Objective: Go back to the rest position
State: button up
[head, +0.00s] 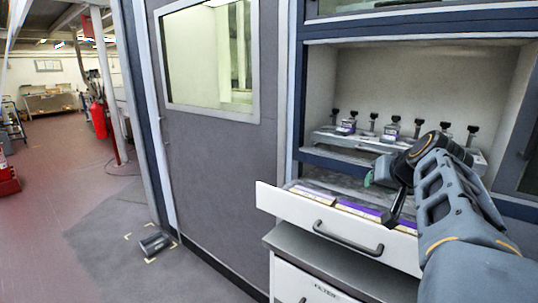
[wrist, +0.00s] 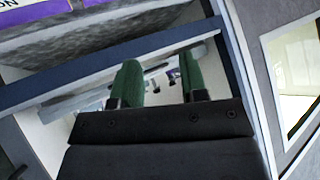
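My gripper (head: 378,174) is at the right in the head view, in front of the recess and above the open drawer. One green finger shows there, partly hidden by my wrist. In the wrist view my gripper (wrist: 160,80) has two green fingers set apart, with only background between them. It looks open and empty. My arm comes in from the lower right and covers the drawer's right end.
A white drawer (head: 293,214) stands open with purple and yellow flat items inside. A rack (head: 335,139) with several black-knobbed pieces stands in the recess. A grey door (head: 222,170) is left of it. A dark device (head: 155,243) lies on the floor. Open floor (head: 60,190) is at left.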

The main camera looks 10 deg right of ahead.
jog(key=s+a+f+n+g+y+p, duration=0.1)
jog(key=a+f+p, duration=0.1)
jog(key=a, duration=0.4)
jog(key=s+a+f+n+g+y+p, duration=0.1)
jog(key=a+f+g+p, duration=0.15)
jog(key=a, duration=0.35)
jog(key=s+a+f+n+g+p, duration=0.2)
jog(key=s+a+f+n+p, duration=0.1)
jog(key=s+a+f, duration=0.5)
jog(key=shift+s+a+f+n+g+p, duration=0.15)
jog(key=shift+a+f+n+g+p, duration=0.25)
jog(key=shift+a, duration=0.5)
jog(key=shift+d+r, duration=0.1)
jog(key=shift+d, duration=0.05)
